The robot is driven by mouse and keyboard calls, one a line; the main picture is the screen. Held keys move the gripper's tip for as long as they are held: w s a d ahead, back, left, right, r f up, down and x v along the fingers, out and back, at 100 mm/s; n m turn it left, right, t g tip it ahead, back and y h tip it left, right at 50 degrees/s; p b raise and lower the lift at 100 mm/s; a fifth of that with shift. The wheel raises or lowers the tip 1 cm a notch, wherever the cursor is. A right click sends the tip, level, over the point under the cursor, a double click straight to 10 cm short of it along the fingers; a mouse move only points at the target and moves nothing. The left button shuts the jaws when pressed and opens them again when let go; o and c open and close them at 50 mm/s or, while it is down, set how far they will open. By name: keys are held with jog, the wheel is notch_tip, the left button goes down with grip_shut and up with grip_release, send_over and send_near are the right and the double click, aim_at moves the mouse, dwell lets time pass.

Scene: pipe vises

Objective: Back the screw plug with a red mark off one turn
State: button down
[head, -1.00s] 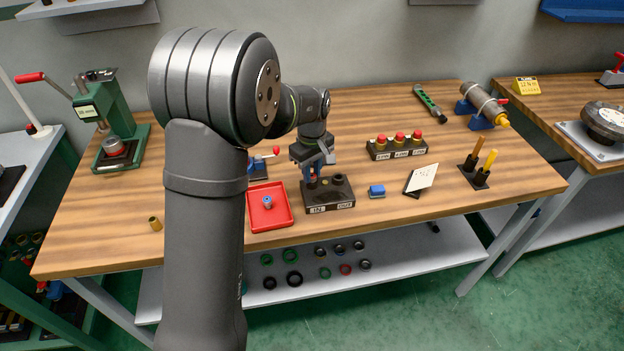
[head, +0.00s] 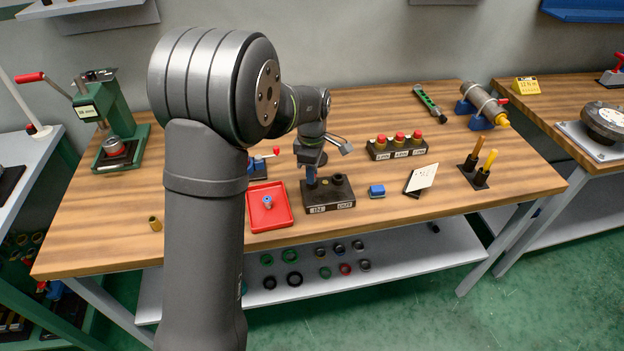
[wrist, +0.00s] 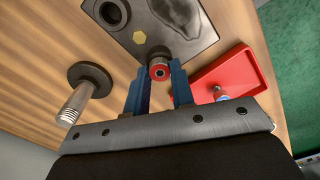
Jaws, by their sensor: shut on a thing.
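The screw plug (wrist: 159,71) shows in the wrist view as a short round piece with a red face and a grey centre, at the edge of a dark block (wrist: 168,32). My gripper (wrist: 158,74) has its two blue jaws on either side of the plug and is shut on it. In the head view my gripper (head: 311,179) points down at the left part of the block (head: 328,207), which carries white labels, one at each end of its front. The jaws hide the plug there.
A red tray (head: 284,222) with a small blue-and-silver piece stands just left of the block. A blue block (head: 377,191) and a tilted white card (head: 422,176) stand to its right. Red-topped buttons (head: 398,149) are behind.

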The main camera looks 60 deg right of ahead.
jog(key=n, duration=0.9)
jog(key=shift+n, duration=0.3)
jog(key=c, duration=1.3)
grip_release()
